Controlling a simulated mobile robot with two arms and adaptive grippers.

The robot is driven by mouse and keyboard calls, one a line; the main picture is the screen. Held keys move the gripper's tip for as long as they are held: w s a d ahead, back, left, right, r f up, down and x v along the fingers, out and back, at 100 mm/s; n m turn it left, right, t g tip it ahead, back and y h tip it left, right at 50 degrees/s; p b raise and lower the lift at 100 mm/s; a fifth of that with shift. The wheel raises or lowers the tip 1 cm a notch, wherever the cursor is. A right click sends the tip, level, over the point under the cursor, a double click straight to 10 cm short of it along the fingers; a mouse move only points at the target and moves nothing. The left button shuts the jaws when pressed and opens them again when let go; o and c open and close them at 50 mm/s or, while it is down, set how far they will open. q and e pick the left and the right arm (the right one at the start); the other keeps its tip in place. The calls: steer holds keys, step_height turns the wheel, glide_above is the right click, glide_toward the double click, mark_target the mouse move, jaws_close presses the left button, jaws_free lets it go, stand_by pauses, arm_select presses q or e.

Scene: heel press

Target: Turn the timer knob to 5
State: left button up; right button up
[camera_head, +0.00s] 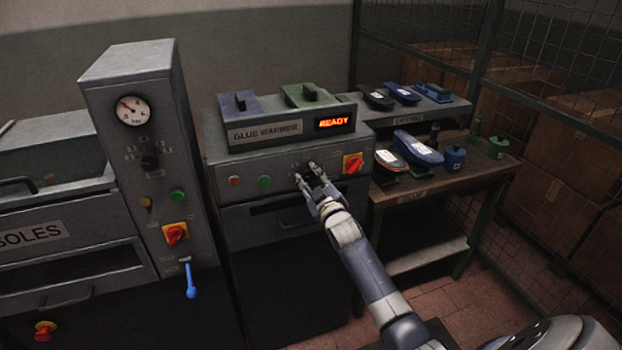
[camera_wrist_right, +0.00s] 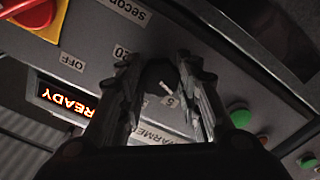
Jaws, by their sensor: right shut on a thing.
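The timer knob (camera_wrist_right: 158,73) is black and round, on the grey front panel of the glue warmer (camera_head: 265,140). In the right wrist view it sits between the two fingers of my right gripper (camera_wrist_right: 160,92), which is shut on it. A short white mark on the knob lies close to the label 5 (camera_wrist_right: 168,101); I cannot tell whether they line up exactly. A label 20 (camera_wrist_right: 121,53) is on the other side. In the head view my right gripper (camera_head: 311,177) reaches the panel and mostly hides the knob. My left gripper is not in view.
A red and yellow switch (camera_head: 352,163) is just right of the gripper. Orange and green buttons (camera_head: 264,181) are to its left. The display (camera_head: 334,123) reads READY. A machine with a gauge (camera_head: 133,110) stands left; a bench with shoes (camera_head: 418,148) stands right.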

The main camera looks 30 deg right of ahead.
steer(key=m, duration=0.6)
steer(key=shift+p, duration=0.4)
steer(key=shift+m, duration=0.3)
steer(key=shift+f, duration=0.1)
steer(key=o, duration=1)
steer(key=shift+o, duration=0.2)
steer(key=shift+s, duration=0.1)
steer(key=v, duration=1.2)
steer(key=shift+a, duration=0.1)
